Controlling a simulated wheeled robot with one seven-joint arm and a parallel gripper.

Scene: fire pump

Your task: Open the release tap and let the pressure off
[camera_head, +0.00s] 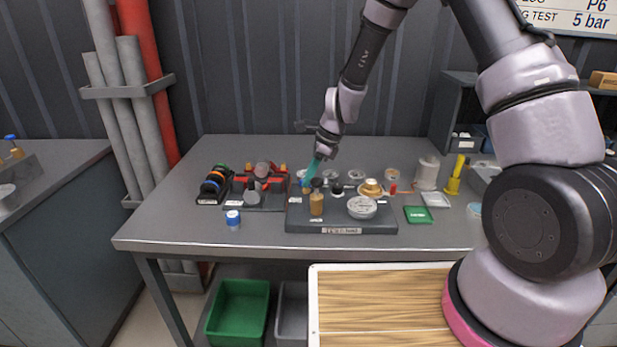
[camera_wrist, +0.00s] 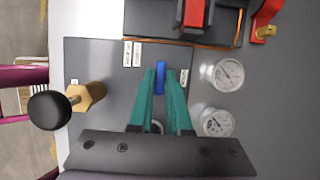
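The tap with a blue handle (camera_wrist: 159,76) is on the dark test block, beside a small white label. My gripper (camera_wrist: 160,78) has teal fingers, one on each side of the blue handle. The handle fills the gap between the fingertips, so the gripper looks shut on it. In the head view my gripper (camera_head: 312,170) reaches down at the back left of the test block (camera_head: 341,228), and its fingers largely hide the tap. Two round white gauges (camera_wrist: 226,74) (camera_wrist: 217,123) face up right of the fingers in the wrist view; their needles are too small to read.
A brass fitting with a black knob (camera_wrist: 50,109) stands close to the gripper. A red-and-black holder (camera_head: 258,190), a blue-capped jar (camera_head: 233,219), a green pad (camera_head: 417,214) and a yellow-handled tool (camera_head: 455,176) surround the block. The table's front left (camera_head: 170,235) is clear.

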